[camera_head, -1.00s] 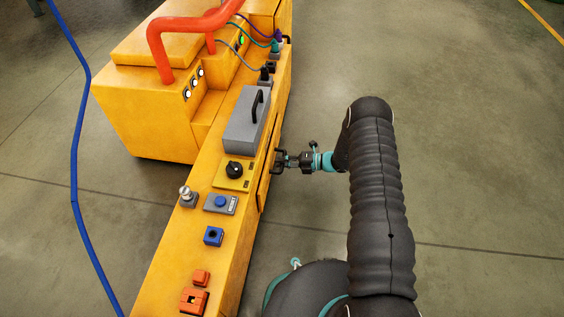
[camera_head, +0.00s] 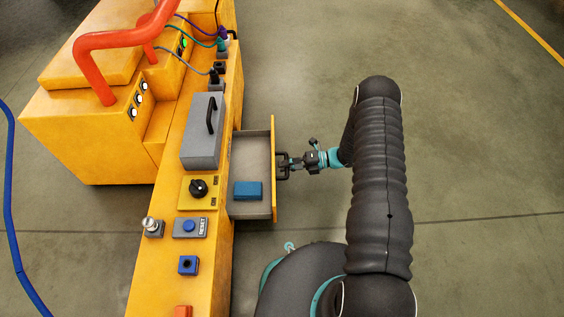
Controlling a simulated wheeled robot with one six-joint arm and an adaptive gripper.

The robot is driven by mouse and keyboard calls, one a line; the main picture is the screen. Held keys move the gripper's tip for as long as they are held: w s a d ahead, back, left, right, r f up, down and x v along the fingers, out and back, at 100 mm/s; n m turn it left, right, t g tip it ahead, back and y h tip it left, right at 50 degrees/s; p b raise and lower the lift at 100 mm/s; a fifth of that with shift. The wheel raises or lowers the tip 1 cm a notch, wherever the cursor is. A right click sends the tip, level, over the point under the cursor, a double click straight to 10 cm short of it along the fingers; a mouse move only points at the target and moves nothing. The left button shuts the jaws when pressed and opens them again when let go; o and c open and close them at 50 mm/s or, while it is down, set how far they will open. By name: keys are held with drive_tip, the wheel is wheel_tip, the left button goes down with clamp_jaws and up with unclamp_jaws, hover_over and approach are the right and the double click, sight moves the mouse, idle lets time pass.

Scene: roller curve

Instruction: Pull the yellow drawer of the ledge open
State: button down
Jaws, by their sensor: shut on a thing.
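The yellow drawer (camera_head: 273,190) stands out from the right side of the yellow ledge (camera_head: 160,270), with its grey inside showing. The fingertips are small in this view and partly merge with the handle.
On the ledge top are a grey box with a black handle (camera_head: 203,140), a black rotary knob (camera_head: 198,188), a blue reset button (camera_head: 189,226) and a blue socket block (camera_head: 188,265). A red pipe (camera_head: 95,70) rises at the back left. The floor to the right is clear.

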drive_tip(key=shift+d, duration=0.45)
drive_tip(key=c, duration=1.1)
unclamp_jaws()
drive_tip(key=shift+a, duration=0.1)
drive_tip(key=shift+c, duration=0.2)
drive_tip(key=v, duration=1.2)
